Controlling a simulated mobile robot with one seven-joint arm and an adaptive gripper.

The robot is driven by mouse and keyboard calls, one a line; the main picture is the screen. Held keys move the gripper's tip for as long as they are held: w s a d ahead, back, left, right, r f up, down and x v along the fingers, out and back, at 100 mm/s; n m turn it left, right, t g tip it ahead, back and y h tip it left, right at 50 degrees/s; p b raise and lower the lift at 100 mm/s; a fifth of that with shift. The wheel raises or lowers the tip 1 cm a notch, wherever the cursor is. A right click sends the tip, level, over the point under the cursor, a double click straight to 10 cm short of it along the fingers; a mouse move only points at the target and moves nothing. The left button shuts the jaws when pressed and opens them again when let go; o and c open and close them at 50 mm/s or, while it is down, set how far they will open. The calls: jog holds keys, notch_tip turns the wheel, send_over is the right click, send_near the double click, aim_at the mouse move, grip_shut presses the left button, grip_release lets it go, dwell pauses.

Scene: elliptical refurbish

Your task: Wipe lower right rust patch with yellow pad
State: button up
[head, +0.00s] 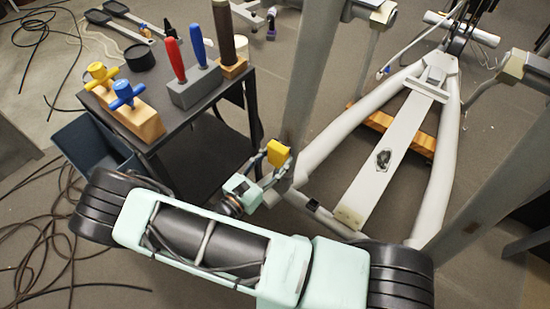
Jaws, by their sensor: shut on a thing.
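My gripper (268,178) is shut on the yellow pad (278,153), a small block held at its fingertips. The pad is up in the air between the dark tool table and the grey elliptical frame (340,130), apart from the long centre beam. A dark, irregular mark (383,158) shows on the pale centre beam (400,125), to the right of the pad. A tan end (349,216) is at the beam's near end. I cannot tell which spot is the lower right rust patch, or whether it is in view.
The dark table (200,125) at left holds a red-handled tool (174,58), a blue-handled tool (198,45), a brown-handled tool (223,35) and a wooden block (135,115) with yellow and blue knobs. A grey post (305,70) stands close beyond my gripper. Cables (45,235) lie on the floor.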

aim_at(276, 152)
jog(key=shift+x, duration=0.95)
jog(key=shift+r, duration=0.1)
jog(key=shift+s+r+p, duration=0.2)
jog(key=shift+r+p, duration=1.35)
jog(key=shift+r, duration=0.25)
jog(key=shift+d+r+p, duration=0.15)
jog(key=shift+r+p, duration=0.85)
jog(key=shift+r, duration=0.2)
jog(key=shift+d+r+p, duration=0.2)
jog(key=shift+r+p, duration=0.75)
jog(key=shift+r, duration=0.25)
jog(key=shift+d+r+p, duration=0.15)
jog(key=shift+r+p, duration=0.85)
jog(key=shift+r, duration=0.2)
jog(key=shift+s, duration=0.15)
jog(key=shift+f, duration=0.15)
jog(key=shift+a+f+b, duration=0.15)
jog(key=shift+f+b, duration=0.65)
jog(key=shift+f, duration=0.15)
jog(key=shift+a+f+b, duration=0.15)
jog(key=shift+f+b, duration=0.65)
jog(key=shift+f, duration=0.15)
jog(key=shift+w+a+f+b, duration=0.1)
jog(key=shift+w+f+b, duration=0.1)
jog(key=shift+f+b, duration=1.4)
jog(key=shift+w+a+f+b, duration=0.1)
jog(key=shift+w+f+b, duration=0.1)
jog(key=shift+f+b, duration=1.4)
jog(key=shift+f+p, duration=0.3)
jog(key=shift+p, duration=0.15)
